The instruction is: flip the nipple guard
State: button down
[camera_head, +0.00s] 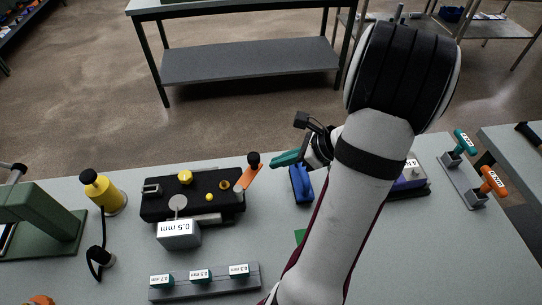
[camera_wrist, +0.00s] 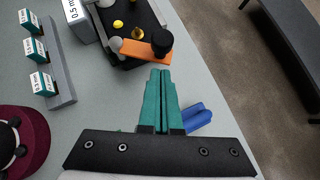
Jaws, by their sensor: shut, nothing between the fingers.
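The likely nipple guard is an orange bar (camera_head: 250,179) with a black knob at its upper end. It sits at the right end of the black fixture (camera_head: 160,208), slanting outward in the head view. In the wrist view the orange bar (camera_wrist: 138,50) lies across the fixture's near end, with the black knob (camera_wrist: 161,40) on its right. My gripper (camera_head: 274,162) has teal fingers, shut together and empty. It is just right of the knob in the head view. In the wrist view the fingertips (camera_wrist: 161,72) appear just short of the bar; contact cannot be told.
A blue object (camera_head: 301,184) stands under my gripper. A grey 0.5 mm block (camera_head: 178,234) and a rack of small gauges (camera_head: 204,281) lie in front of the fixture. T-handled tools (camera_head: 490,181) stand far right.

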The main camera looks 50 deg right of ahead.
jog(key=shift+w+a, duration=0.15)
jog(key=shift+w, duration=0.35)
jog(key=shift+w+a, duration=0.15)
jog(key=shift+w, duration=0.35)
